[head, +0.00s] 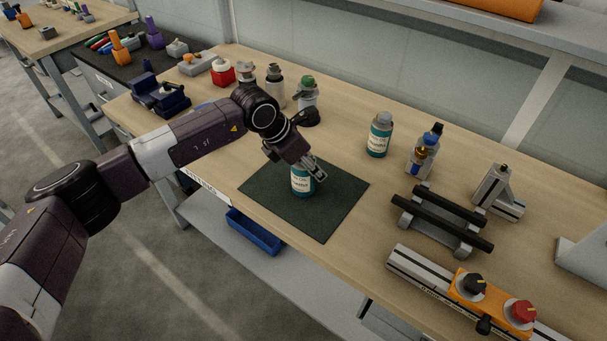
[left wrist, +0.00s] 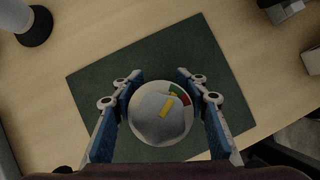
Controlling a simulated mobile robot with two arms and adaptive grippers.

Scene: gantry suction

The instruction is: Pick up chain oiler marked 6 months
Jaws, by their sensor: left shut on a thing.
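A teal bottle with a pale label (head: 302,184) is at the middle of a dark green mat (head: 333,213); its label is too small to read fully. My left gripper (head: 308,170) is over it and shut on its upper part. In the left wrist view, the bottle's round grey-white top (left wrist: 160,118), with a small coloured marking, sits between the two blue-padded fingers (left wrist: 158,85). The bottle looks upright; I cannot tell whether its base touches the mat. A similar teal bottle with a grey cap (head: 379,136) stands to the right. My right gripper is not in view.
Several dispensers (head: 275,84) and a red box (head: 222,73) stand behind my arm. A blue bin (head: 255,232) sits on the lower shelf.

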